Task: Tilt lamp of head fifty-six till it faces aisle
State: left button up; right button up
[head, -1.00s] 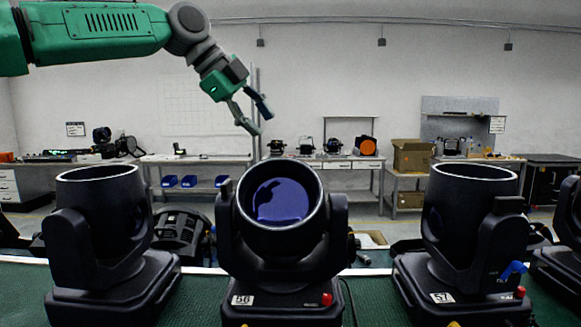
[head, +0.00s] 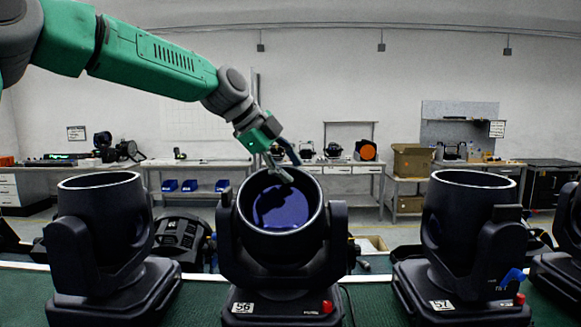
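The moving head labelled 56 (head: 285,270) stands upright at the middle front on the green surface. Its black lamp barrel (head: 275,243) tilts toward me, with the blue lens (head: 281,207) showing. A red part sits at its base's front right. My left gripper (head: 287,172) reaches down from the upper left to the far upper rim of this barrel. Its fingers are apart and overlap the rim in the picture; I cannot tell whether they touch it. Nothing shows between them. My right gripper is not in view.
Head 57 (head: 464,235) stands to the right and another head (head: 103,222) to the left, both barrels pointing up. A further head (head: 570,235) is cut off at the right edge. Behind are workbenches with blue bins (head: 190,185) and a cardboard box (head: 411,160).

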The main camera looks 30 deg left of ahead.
pick_arm(q)
jog(key=shift+a+f, duration=0.15)
jog(key=shift+a, duration=0.35)
jog(key=shift+a+f, duration=0.15)
jog(key=shift+a, duration=0.35)
jog(key=shift+a+f, duration=0.1)
jog(key=shift+a, duration=0.3)
grip_shut()
jog(key=shift+d, duration=0.85)
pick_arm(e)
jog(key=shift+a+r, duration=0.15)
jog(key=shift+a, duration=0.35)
pick_arm(q)
jog(key=shift+a, duration=0.1)
